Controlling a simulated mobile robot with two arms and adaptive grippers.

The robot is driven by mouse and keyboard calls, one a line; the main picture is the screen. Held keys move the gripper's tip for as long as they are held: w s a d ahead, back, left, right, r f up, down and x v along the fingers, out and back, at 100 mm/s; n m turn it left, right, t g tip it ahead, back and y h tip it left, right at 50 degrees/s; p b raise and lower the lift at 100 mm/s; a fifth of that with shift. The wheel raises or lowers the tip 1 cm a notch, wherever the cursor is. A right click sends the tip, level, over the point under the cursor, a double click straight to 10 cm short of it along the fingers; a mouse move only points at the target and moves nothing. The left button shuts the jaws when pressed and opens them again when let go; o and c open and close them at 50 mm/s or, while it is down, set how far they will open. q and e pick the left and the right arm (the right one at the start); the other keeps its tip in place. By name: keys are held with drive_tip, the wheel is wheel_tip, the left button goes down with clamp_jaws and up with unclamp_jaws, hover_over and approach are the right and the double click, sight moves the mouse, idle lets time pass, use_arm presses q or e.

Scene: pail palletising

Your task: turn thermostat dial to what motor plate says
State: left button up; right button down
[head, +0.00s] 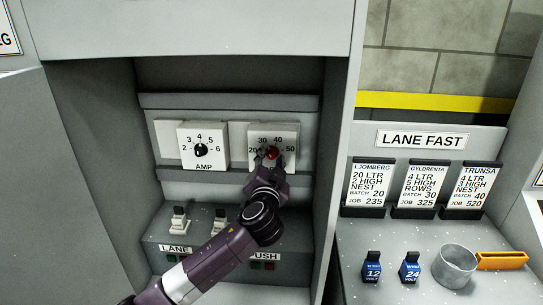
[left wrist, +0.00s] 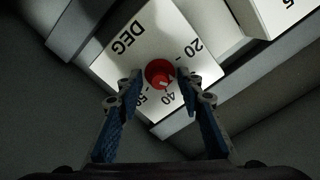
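The red thermostat dial (head: 272,153) sits on a white plate (head: 291,137) marked 20 to 50 on the panel in the recess. In the left wrist view the red dial (left wrist: 158,72) shows a pale pointer mark near the 40 side; the exact setting is hard to read. My left gripper (head: 267,161) is at the dial. In the left wrist view its fingers (left wrist: 159,84) are spread, one on each side of the dial, with small gaps. My right gripper is out of view. I cannot make out a motor plate.
A black AMP dial (head: 200,150) is left of the thermostat. Switches (head: 179,220) stand on the ledge below. On the right counter are job cards (head: 367,188), blue 12 volt (head: 372,269) and 24 volt (head: 410,269) blocks, a metal cup (head: 455,267) and an orange piece (head: 502,260).

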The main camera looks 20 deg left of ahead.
use_arm(q)
clamp_jaws()
idle(0.3)
drive_tip(key=shift+m, duration=0.4)
drive_tip(key=m+p, duration=0.2)
drive_tip(key=m, duration=0.2)
drive_tip(key=shift+p, duration=0.4)
drive_tip(key=shift+f+m+p, duration=0.15)
drive_tip(key=shift+m+p, duration=1)
drive_tip(key=shift+m, duration=1.35)
unclamp_jaws()
